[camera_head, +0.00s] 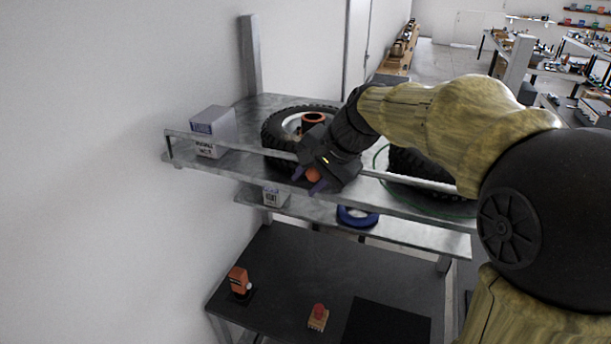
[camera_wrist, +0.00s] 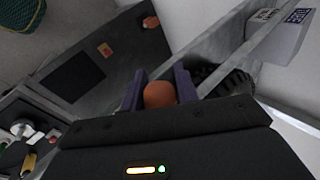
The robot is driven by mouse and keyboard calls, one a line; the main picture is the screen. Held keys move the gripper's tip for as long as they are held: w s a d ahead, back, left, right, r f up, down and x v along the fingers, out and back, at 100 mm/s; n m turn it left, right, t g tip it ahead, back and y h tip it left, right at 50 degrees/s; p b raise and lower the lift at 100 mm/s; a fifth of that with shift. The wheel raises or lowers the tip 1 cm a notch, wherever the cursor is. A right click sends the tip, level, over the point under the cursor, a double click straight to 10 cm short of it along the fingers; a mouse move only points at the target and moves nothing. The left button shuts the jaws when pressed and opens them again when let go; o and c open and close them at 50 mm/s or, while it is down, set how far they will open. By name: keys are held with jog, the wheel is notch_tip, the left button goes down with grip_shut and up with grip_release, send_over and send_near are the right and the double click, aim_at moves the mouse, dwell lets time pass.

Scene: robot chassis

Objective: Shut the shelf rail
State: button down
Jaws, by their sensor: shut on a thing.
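The shelf rail (camera_head: 415,182) is a thin metal bar along the front of the upper shelf. Its left end is by the shelf's left front corner; its right end is hidden behind my arm. My gripper (camera_head: 313,182) is at the middle of the rail, its purple fingers shut on an orange knob (camera_head: 313,174). In the wrist view the knob (camera_wrist: 159,94) sits between the two fingertips of my gripper (camera_wrist: 159,90). Whether the rail is latched cannot be told.
Tyres (camera_head: 272,133) and a white-grey box (camera_head: 212,130) stand on the upper shelf (camera_head: 250,172). A blue ring (camera_head: 357,217) is on the shelf below. The lower dark table (camera_head: 275,275) holds an orange device (camera_head: 239,281) and a red button (camera_head: 318,313). A wall is at left.

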jog(key=shift+w+r, duration=0.1)
jog(key=shift+r, duration=0.05)
jog(key=c, duration=1.2)
grip_release()
jog(key=shift+c, duration=0.2)
jog(key=shift+o, duration=0.8)
jog(key=shift+w, duration=0.15)
jog(key=shift+s+d, duration=0.15)
jog(key=shift+s, duration=0.1)
jog(key=b+v, duration=0.4)
jog(key=v, duration=1.3)
jog(key=shift+w, duration=0.1)
